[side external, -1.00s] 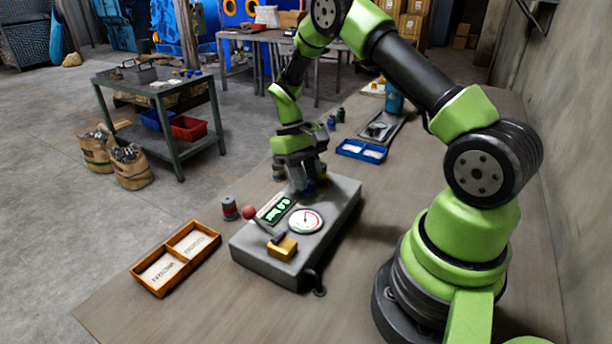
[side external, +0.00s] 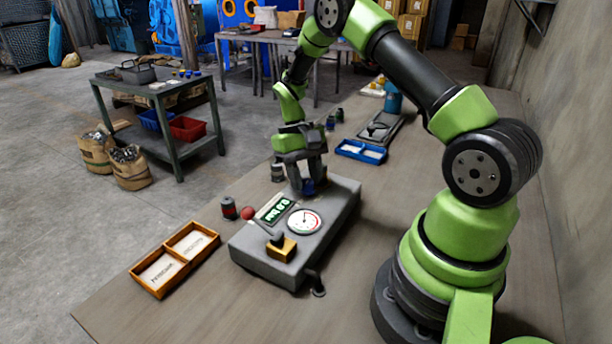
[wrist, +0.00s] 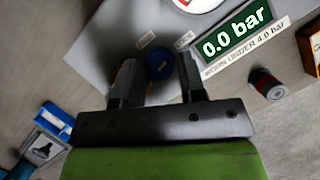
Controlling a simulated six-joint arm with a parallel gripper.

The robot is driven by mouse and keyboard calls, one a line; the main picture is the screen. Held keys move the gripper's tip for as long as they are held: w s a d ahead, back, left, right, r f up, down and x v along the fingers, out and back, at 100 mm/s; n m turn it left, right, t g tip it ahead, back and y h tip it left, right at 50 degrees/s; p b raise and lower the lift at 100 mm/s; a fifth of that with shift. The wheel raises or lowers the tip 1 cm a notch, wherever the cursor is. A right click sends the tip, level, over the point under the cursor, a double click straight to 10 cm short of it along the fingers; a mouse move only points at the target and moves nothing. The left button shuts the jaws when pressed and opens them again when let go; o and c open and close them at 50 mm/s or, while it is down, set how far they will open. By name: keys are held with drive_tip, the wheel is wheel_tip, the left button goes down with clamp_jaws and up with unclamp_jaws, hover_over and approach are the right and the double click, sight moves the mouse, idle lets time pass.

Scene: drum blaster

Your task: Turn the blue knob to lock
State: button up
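The blue knob (wrist: 158,63) is on the top of the grey box (side external: 262,262), towards its far end. My gripper (wrist: 158,70) is at that knob, with one finger on each side of it in the wrist view. The fingers are apart by about the knob's width; I cannot tell whether they press on it. In the side view my gripper (side external: 307,187) points down at the knob (side external: 309,188), which is partly hidden by the fingers. The display (wrist: 237,30) reads 0.0 bar.
On the box are a round gauge (side external: 304,222) and a brass block (side external: 283,250) with a dark handle (side external: 277,239). A blue tray (side external: 362,151) stands behind.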

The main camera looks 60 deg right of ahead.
drive_tip(key=n, duration=0.2)
drive_tip(key=n+h, duration=0.1)
drive_tip(key=n, duration=0.1)
drive_tip(key=n+h, duration=0.1)
drive_tip(key=n, duration=0.1)
drive_tip(key=shift+a+n+g, duration=0.25)
drive_tip(key=shift+n+g, duration=0.15)
drive_tip(key=n+h, duration=0.1)
drive_tip(key=n, duration=0.2)
drive_tip(key=shift+a+h, duration=0.1)
drive_tip(key=shift+h, duration=0.2)
drive_tip(key=n+h, duration=0.1)
drive_tip(key=n, duration=0.1)
drive_tip(key=n+t, duration=0.1)
drive_tip(key=n, duration=0.2)
drive_tip(key=shift+s+a+n+h, duration=0.1)
drive_tip(key=shift+n+h, duration=0.2)
drive_tip(key=shift+h, duration=0.1)
drive_tip(key=v, duration=1)
drive_tip(key=s+a+r+m+t+y, duration=0.2)
drive_tip(key=s+a+r+m+t, duration=0.3)
drive_tip(key=s+r+m, duration=0.1)
drive_tip(key=s+a+r+m+t+y, duration=0.3)
drive_tip(key=s+a+r+m+t, duration=0.2)
drive_tip(key=s+r, duration=0.4)
drive_tip(key=shift+s+r+m, duration=0.2)
drive_tip(key=shift+s+m, duration=0.15)
drive_tip(key=shift+m, duration=0.35)
drive_tip(key=shift+w, duration=0.1)
